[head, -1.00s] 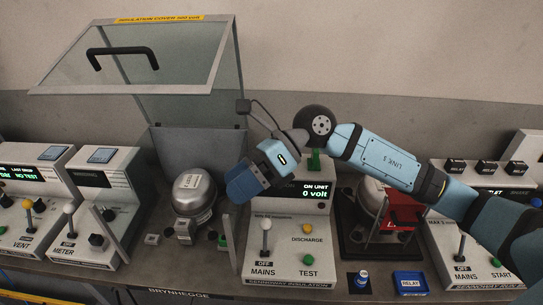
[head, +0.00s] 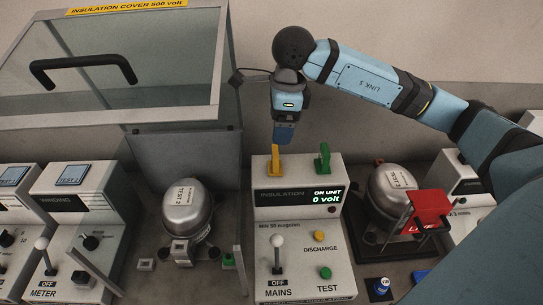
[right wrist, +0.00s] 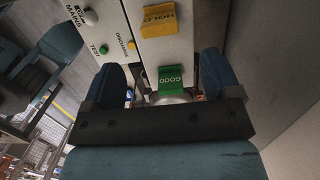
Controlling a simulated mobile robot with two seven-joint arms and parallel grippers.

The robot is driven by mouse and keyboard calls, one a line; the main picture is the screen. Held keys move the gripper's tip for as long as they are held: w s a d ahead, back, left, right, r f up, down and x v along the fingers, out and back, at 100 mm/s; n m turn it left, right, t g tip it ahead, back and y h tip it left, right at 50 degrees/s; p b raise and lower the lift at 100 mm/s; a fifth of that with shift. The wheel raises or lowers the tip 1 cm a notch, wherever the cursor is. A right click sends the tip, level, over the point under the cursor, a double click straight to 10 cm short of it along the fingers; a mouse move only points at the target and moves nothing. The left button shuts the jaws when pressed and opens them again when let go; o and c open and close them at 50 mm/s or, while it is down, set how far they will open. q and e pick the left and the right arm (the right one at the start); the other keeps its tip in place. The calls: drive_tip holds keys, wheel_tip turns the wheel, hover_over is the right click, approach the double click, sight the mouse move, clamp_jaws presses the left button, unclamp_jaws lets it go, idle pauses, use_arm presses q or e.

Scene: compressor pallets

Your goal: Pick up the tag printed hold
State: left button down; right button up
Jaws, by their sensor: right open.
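The yellow tag printed HOLD (head: 275,162) stands on top of the insulation unit, at its left; in the right wrist view it shows at the top (right wrist: 158,22). A green tag printed GOOD (right wrist: 171,78) stands to its right on the same unit, also in the head view (head: 322,161). My right gripper (head: 284,142) points down just above and behind the yellow tag. In the right wrist view its fingers are apart, with the green tag showing between them and the yellow tag beyond. It holds nothing. My left gripper is not in view.
The insulation unit (head: 300,255) reads 0 volt. A raised clear cover (head: 130,112) stands close on the left, over a steel compressor (head: 185,208). The wall is behind.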

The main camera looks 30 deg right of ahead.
sight(276, 151)
drive_tip(key=f, duration=0.4)
drive_tip(key=shift+a+f, duration=0.25)
drive_tip(key=shift+w+f, duration=0.1)
drive_tip(key=shift+f, duration=0.45)
drive_tip(key=f, duration=0.3)
drive_tip(key=f+p, duration=0.1)
drive_tip(key=f, duration=0.1)
drive_tip(key=shift+w+a+f, duration=0.1)
drive_tip(key=shift+w+a, duration=0.1)
drive_tip(key=shift+a, duration=0.15)
drive_tip(key=shift+c, duration=0.5)
drive_tip(key=c, duration=0.9)
